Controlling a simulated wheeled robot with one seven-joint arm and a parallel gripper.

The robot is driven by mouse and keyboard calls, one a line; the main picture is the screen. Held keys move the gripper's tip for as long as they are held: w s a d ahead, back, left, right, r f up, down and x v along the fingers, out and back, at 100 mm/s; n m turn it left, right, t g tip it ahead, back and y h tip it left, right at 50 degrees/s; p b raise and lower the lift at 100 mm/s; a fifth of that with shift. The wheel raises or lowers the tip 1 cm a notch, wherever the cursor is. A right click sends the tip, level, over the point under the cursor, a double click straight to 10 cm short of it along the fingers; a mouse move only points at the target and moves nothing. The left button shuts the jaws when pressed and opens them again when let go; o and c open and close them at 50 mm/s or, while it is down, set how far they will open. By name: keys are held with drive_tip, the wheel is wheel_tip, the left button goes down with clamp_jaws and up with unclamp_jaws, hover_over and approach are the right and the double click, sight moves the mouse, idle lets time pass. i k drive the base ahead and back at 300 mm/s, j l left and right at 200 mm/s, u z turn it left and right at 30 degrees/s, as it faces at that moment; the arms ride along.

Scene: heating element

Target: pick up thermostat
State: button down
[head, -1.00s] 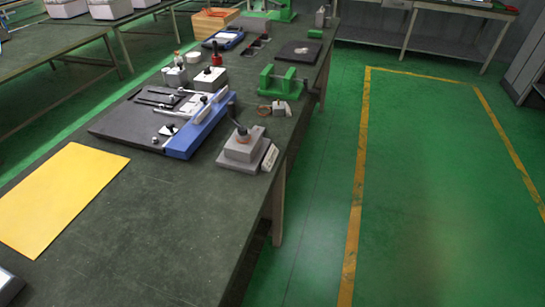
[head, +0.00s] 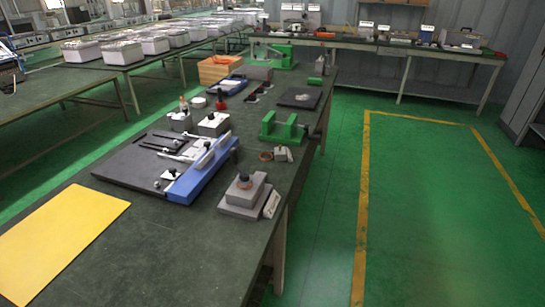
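I cannot tell for sure which item is the thermostat; several small parts lie on the long dark green workbench (head: 170,262). A small grey and white part (head: 282,154) sits near the bench's right edge, beside an orange ring (head: 266,156). Closer in stands a stepped grey block (head: 243,199) with a dark knob (head: 244,181) on top and a white label leaning at its right side. A black board (head: 125,172) with small metal parts and a blue fixture (head: 202,172) lies left of it. My gripper is not in view.
A yellow sheet (head: 58,240) lies at the bench's near left. A green fixture (head: 283,130), a small red-topped part (head: 221,103) and grey boxes (head: 214,124) stand farther along. Open green floor (head: 440,215) with yellow lines lies right of the bench. Another bench (head: 375,43) crosses the back.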

sight(281, 153)
drive_tip(key=i+u, duration=0.45)
drive_tip(key=i+l+u, duration=0.25)
drive_tip(key=i+u, duration=0.2)
drive_tip(key=i, duration=0.2)
